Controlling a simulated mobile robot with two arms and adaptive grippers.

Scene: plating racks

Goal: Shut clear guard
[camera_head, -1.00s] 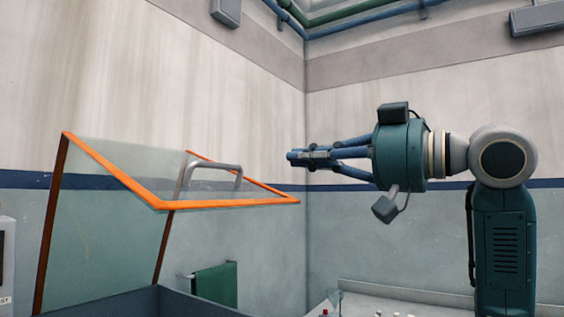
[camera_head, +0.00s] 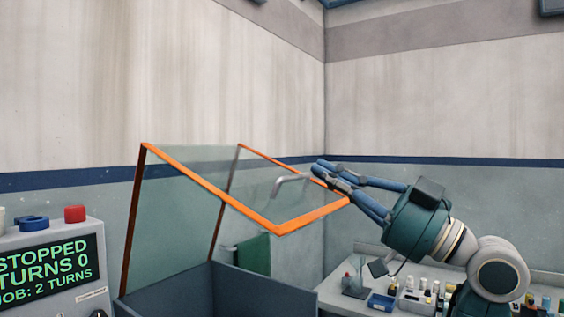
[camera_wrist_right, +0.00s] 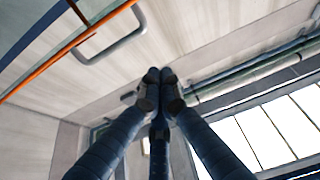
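The clear guard (camera_head: 313,218) has an orange-edged top panel. It stands raised and open above the grey-blue box (camera_head: 264,289) in the head view. A grey bar handle (camera_head: 290,179) sits on the panel; part of it lies behind or close to my gripper. My right gripper (camera_head: 322,170) is at the panel's right corner, just right of the handle. In the right wrist view its fingertips (camera_wrist_right: 160,75) are together with nothing seen between them. The handle (camera_wrist_right: 118,44) and orange edge (camera_wrist_right: 67,51) show up and left of the fingers there. My left gripper is out of view.
A control panel (camera_head: 50,262) at left reads STOPPED, TURNS 0, JOB: 2 TURNS, with red and blue buttons on top. A bench (camera_head: 545,283) with bottles and a blue tray (camera_head: 381,302) is at right.

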